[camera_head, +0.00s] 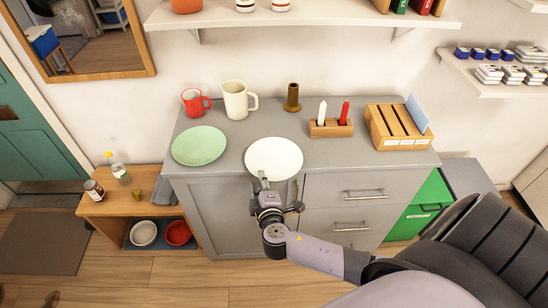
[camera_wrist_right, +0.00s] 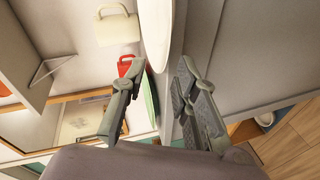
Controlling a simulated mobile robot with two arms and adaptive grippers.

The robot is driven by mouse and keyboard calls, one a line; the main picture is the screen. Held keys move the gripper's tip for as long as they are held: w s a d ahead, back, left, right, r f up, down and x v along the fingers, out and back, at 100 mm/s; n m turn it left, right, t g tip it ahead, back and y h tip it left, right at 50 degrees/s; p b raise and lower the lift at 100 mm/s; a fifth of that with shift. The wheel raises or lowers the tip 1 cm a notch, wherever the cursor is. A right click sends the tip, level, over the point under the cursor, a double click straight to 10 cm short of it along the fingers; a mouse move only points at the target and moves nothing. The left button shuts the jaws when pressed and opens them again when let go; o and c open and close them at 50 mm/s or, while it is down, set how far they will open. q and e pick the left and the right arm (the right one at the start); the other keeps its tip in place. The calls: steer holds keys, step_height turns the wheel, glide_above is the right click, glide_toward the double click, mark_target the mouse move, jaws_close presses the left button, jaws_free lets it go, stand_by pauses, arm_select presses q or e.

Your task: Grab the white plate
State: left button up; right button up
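The white plate (camera_head: 274,158) lies on the grey counter near its front edge in the head view. In the right wrist view the white plate (camera_wrist_right: 158,30) shows nearly edge-on. My right gripper (camera_head: 263,181) is at the plate's front rim in the head view. In the wrist view the right gripper (camera_wrist_right: 156,75) is open, its two fingers apart, with the plate's near rim lined up at the gap between the tips. I cannot tell whether either finger touches the plate. My left gripper is not in view.
A green plate (camera_head: 199,146) lies left of the white plate on the counter (camera_head: 235,185). Behind stand a red mug (camera_head: 194,103), a cream pitcher (camera_head: 236,100) and a brown holder (camera_head: 292,98). A candle block (camera_head: 331,129) and a wooden rack (camera_head: 396,128) are to the right.

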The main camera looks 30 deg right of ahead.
steer(key=x, duration=0.3)
steer(key=shift+d+f, duration=0.15)
steer(key=shift+c, duration=0.6)
jaws_close()
